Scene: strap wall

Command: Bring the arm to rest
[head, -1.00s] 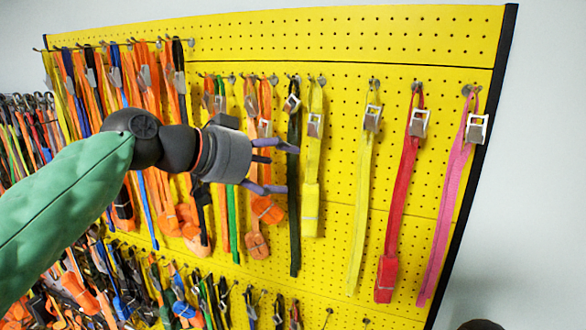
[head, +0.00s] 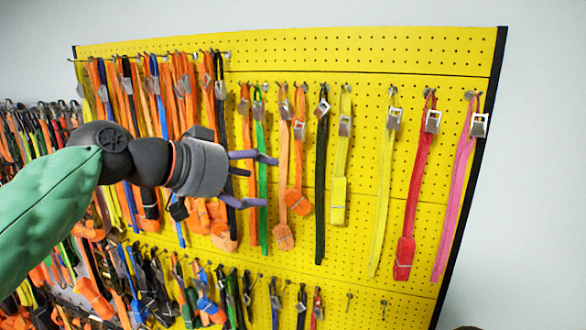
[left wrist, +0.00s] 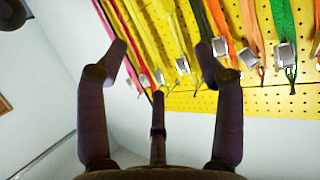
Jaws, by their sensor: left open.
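My left gripper (head: 258,180) is open and empty in the head view, in front of the yellow pegboard, near the green strap (head: 261,180) and an orange strap (head: 283,190). In the left wrist view its fingers (left wrist: 160,75) stand wide apart with nothing between them; the pegboard and several hanging straps lie beyond. My left arm, in a green sleeve (head: 45,215), comes in from the left. My right gripper is not in view.
The yellow pegboard (head: 400,60) carries hanging straps, including a black (head: 321,190), a red (head: 413,200) and a pink one (head: 456,200). Straps crowd the left side and lower rows. Plain wall (head: 545,160) lies to the right.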

